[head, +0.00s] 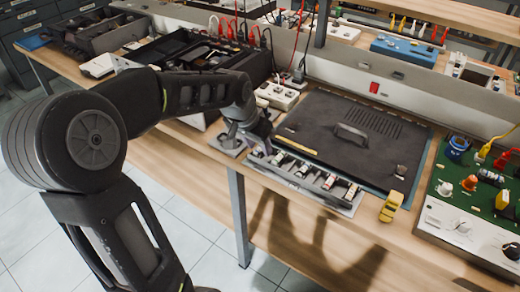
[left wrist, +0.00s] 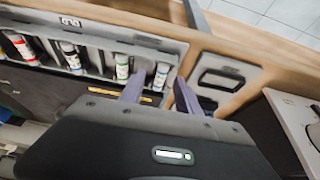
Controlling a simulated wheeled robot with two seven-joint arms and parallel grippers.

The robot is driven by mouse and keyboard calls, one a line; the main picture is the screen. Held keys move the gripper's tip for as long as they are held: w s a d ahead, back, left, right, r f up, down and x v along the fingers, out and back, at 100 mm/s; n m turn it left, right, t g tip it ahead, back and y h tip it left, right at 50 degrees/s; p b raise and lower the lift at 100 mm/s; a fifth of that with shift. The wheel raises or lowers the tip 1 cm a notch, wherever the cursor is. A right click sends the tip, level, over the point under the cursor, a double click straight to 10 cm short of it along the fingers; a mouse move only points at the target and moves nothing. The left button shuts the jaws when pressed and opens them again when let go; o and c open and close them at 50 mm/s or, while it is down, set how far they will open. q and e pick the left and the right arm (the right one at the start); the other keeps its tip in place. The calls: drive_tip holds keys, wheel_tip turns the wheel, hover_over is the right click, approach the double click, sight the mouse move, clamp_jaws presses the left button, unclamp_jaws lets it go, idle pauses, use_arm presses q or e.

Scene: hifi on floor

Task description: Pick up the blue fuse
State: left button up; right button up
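A grey tray (head: 340,205) at the front edge of the workbench holds a row of small white fuses with coloured bands, each in its own slot. My left gripper (head: 262,143) is over the left end of this tray. In the left wrist view my left gripper (left wrist: 158,92) is open, its two fingers apart. A white fuse with a bluish-looking band (left wrist: 160,76) shows between the fingertips; I cannot tell if they touch it. My right gripper is not in view.
A black panel with a handle (head: 350,132) lies behind the tray. A yellow part (head: 391,206) stands right of it, beside a green circuit board (head: 480,195). A black open case (head: 195,55) stands back left. Bare wood lies in front of the tray.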

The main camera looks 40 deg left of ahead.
use_arm(q)
clamp_jaws()
idle(0.4)
